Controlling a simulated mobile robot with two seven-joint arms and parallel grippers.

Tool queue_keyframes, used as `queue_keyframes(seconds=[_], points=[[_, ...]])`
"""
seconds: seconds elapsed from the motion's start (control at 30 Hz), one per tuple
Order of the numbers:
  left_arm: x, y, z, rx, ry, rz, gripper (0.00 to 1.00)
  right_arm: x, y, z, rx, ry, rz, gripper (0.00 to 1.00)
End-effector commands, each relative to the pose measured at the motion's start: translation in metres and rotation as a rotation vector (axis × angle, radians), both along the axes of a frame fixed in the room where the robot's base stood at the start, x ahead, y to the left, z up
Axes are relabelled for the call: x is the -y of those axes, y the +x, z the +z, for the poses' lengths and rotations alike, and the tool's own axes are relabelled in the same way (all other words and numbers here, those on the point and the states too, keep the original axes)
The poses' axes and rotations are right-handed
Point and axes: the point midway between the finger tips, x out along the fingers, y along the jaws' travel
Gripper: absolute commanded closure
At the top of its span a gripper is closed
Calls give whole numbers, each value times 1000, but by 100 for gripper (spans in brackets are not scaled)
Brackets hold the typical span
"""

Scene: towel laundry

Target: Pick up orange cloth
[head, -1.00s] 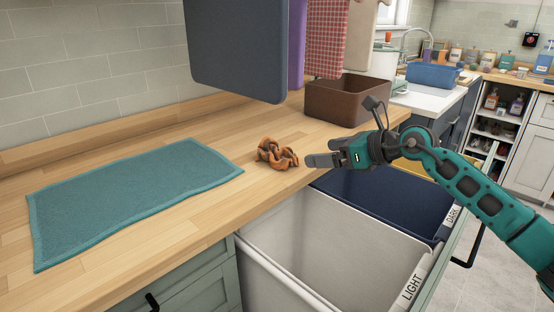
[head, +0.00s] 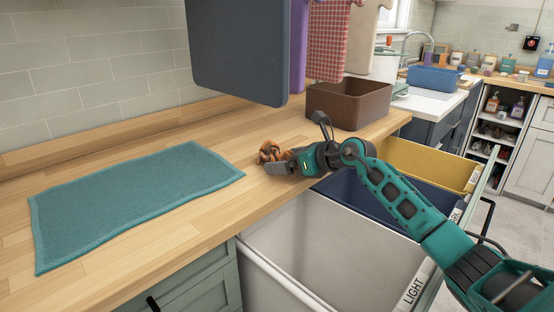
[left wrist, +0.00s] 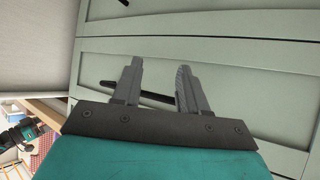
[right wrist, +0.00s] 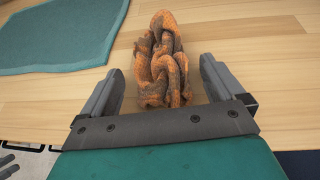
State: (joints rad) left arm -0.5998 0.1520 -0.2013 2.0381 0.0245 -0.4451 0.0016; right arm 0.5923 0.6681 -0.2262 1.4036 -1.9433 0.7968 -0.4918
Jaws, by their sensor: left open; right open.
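The orange cloth (head: 270,152) is a crumpled, twisted bundle with darker brown patches on the wooden counter. In the right wrist view the orange cloth (right wrist: 162,60) lies ahead of and partly between the open fingers of my right gripper (right wrist: 158,85). In the head view my right gripper (head: 278,166) is low at the counter, beside the cloth and hiding part of it. No grip on the cloth shows. My left gripper (left wrist: 155,85) is open and empty, facing green drawer fronts; it is not in the head view.
A teal towel (head: 130,200) lies flat on the counter (head: 190,235) to the left. Pulled-out bins stand below the counter edge: white LIGHT (head: 320,245), navy DARK (head: 365,200) and yellow (head: 430,165). A brown box (head: 348,102) stands behind; cloths hang above.

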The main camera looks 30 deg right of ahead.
Motion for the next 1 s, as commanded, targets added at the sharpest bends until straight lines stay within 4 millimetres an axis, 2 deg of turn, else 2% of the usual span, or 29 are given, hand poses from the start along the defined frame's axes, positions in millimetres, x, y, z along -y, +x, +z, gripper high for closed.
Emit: queue_keyframes(seconds=[0.27, 0.83, 1.0], points=[[1, 2, 2, 4, -2, 0, 57, -1, 2, -1, 1, -1, -1, 6], [3, 2, 2, 4, -8, 0, 57, -1, 2, -1, 0, -1, 0, 60], [3, 1, 2, 3, -8, 0, 57, -1, 2, -1, 0, -1, 0, 62]])
